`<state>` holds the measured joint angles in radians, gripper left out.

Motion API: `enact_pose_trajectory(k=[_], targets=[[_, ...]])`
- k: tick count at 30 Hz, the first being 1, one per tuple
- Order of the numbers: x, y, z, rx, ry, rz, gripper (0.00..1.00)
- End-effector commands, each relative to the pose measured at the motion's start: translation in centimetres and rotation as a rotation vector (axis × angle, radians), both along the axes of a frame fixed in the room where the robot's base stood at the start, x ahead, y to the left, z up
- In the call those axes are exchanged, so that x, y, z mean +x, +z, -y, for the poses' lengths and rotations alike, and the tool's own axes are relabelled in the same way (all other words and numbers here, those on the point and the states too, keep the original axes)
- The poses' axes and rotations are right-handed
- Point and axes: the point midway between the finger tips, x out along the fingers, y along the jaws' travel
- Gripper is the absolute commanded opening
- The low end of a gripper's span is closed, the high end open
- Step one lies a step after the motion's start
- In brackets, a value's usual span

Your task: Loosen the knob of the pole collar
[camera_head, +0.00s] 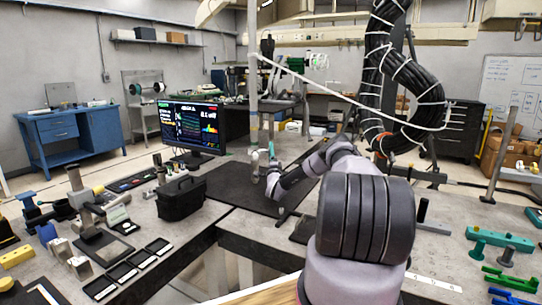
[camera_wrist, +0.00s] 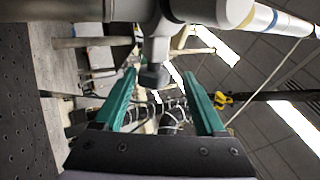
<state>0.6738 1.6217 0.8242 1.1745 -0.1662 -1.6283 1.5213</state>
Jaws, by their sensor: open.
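The pole (camera_head: 252,70) stands upright past the monitor in the head view. In the wrist view the pole (camera_wrist: 268,20) runs sideways along the top, white with a blue and a yellow band. The light grey collar (camera_wrist: 205,10) sits around it. The collar's grey knob (camera_wrist: 153,76) sticks down from it on a short stem, into the space between my fingertips. My gripper (camera_wrist: 160,76) is open, one green finger on each side of the knob, with gaps showing on both sides. In the head view my gripper (camera_head: 273,173) is small beside the pole, and the knob is hard to make out.
A monitor (camera_head: 193,127) and a black tool bag (camera_head: 181,198) stand left of my arm. A dark mat (camera_head: 232,187) lies on the bench under the gripper. A thick black cable bundle (camera_head: 385,80) hangs at the right. Green parts (camera_head: 500,241) lie at the right.

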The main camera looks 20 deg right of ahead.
Motion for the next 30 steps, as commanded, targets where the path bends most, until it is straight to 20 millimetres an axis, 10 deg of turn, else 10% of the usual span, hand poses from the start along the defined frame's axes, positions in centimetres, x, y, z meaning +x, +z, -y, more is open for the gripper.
enact_pose_trajectory(k=[15, 30], targets=[[0.0, 8.7, 0.1, -0.001, -0.001, 0.004, 0.73], [-0.3, 8.9, 0.0, 0.0, -0.001, 0.001, 0.73]])
